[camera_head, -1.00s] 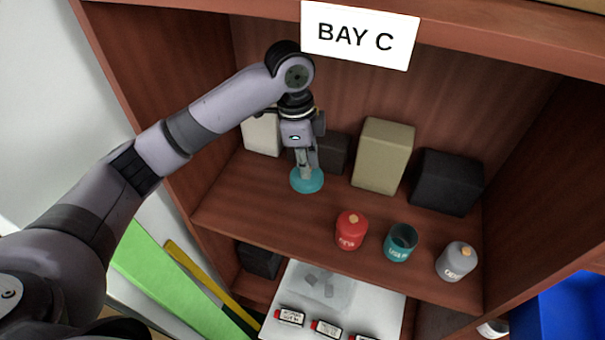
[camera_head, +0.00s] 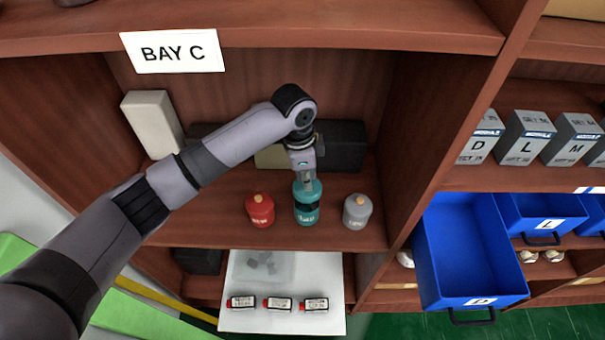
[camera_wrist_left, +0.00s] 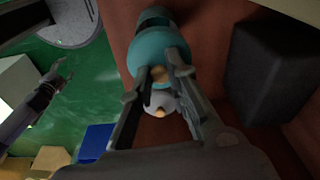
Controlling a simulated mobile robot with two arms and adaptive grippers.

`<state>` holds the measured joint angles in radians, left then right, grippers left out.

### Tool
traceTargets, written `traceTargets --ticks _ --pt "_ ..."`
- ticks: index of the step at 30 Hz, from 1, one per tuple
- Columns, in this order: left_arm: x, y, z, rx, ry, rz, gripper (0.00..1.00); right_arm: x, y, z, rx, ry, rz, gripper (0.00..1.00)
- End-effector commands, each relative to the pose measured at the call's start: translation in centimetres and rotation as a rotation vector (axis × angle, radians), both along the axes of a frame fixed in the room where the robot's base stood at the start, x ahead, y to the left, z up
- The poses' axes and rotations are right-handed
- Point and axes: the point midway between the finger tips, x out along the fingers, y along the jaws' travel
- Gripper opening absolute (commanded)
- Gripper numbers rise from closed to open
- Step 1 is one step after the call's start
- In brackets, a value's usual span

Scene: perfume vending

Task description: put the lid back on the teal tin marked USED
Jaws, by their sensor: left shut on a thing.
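My left gripper (camera_head: 307,181) is shut on the teal lid (camera_head: 308,191) by its pale knob. The lid is right above the open teal tin (camera_head: 307,215) on the shelf, with a dark gap seeming to show between them. In the left wrist view the lid (camera_wrist_left: 150,44) is between me and the tin and hides most of it; a dark part of the tin (camera_wrist_left: 155,16) shows past it. The tin's white lettering is too small to read surely. What looks like my right gripper (camera_wrist_left: 50,85) shows small in the left wrist view; its jaws are unclear.
A red tin (camera_head: 260,211) stands left of the teal tin and a grey tin (camera_head: 357,212) right of it, both lidded and close. Boxes, such as a pale one (camera_head: 153,124), stand behind. A white tray (camera_head: 238,320) with labelled bottles is below. An open blue drawer (camera_head: 432,262) juts out at right.

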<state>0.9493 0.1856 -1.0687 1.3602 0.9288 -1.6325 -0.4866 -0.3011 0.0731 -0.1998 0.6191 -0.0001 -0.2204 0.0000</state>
Motion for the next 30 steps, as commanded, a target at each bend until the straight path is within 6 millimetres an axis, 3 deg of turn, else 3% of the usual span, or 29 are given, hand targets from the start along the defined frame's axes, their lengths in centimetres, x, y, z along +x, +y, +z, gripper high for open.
traceTargets --ticks 13,21,30 --pt "0.0 0.1 -4.0 0.000 -0.001 -0.001 0.00 0.1 -0.4 -4.6 -0.005 -0.002 0.005 0.56" --pt "0.0 0.0 -5.6 0.000 0.001 0.000 0.00 0.2 -0.8 -4.8 -0.009 -0.003 0.003 0.56" --pt "0.0 0.0 -5.8 0.000 0.000 0.000 0.00 0.2 -0.8 -4.8 -0.009 -0.003 0.002 0.56"
